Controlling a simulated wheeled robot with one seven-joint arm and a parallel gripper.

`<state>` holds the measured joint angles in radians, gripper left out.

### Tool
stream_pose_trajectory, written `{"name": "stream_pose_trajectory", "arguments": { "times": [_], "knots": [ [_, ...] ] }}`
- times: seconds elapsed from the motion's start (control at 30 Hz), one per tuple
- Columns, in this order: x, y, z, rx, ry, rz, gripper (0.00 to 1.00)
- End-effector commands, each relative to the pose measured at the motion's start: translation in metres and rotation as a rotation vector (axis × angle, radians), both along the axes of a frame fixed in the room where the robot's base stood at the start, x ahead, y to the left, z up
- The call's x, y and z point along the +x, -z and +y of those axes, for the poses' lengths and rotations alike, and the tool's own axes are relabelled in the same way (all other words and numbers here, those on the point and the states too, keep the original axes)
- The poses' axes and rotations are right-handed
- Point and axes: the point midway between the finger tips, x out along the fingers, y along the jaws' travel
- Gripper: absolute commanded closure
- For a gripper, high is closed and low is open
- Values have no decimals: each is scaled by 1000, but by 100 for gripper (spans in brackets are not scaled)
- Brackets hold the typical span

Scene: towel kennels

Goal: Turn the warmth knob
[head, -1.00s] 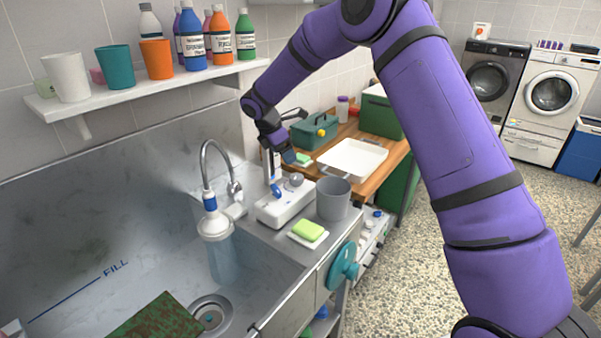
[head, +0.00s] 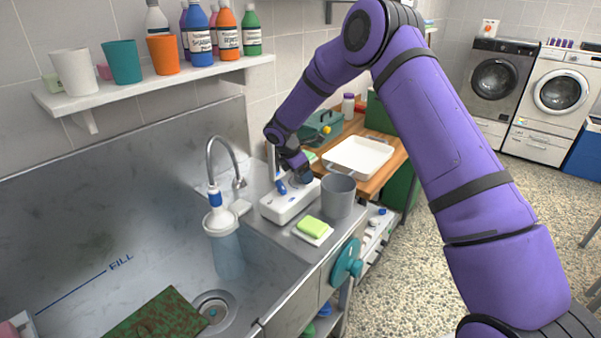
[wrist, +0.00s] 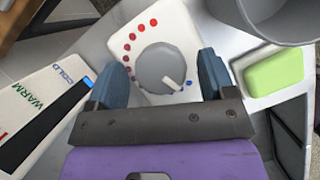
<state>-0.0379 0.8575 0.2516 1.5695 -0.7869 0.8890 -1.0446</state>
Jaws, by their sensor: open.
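The warmth knob (wrist: 168,68) is a round grey dial with a white pointer bar, set in a white panel with red and blue dots around it. The pointer aims to the lower right, toward blue dots. My gripper (wrist: 160,62) is open, with one finger on each side of the knob; I cannot tell whether they touch it. In the head view my gripper (head: 302,176) is low over the white unit (head: 283,206) and hides the knob. A gauge (wrist: 45,110) marked WARM and COLD has a dark strip with blue at its COLD end.
A grey bucket (head: 338,198) stands close right of the unit. A green sponge (head: 312,227) lies on a white dish in front. The sink (head: 90,250) with a tap (head: 212,160) is to the left. A white tray (head: 358,157) lies on the wooden top behind.

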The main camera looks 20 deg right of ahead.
Motion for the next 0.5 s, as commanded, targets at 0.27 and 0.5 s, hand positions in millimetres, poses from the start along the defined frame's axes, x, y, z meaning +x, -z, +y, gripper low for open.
{"name": "stream_pose_trajectory", "arguments": {
  "times": [0.27, 0.5],
  "knots": [
    [0, 0, 0, 0, 1, 0, 45],
    [0, 0, 0, 0, 2, 0, 72]
  ]
}}
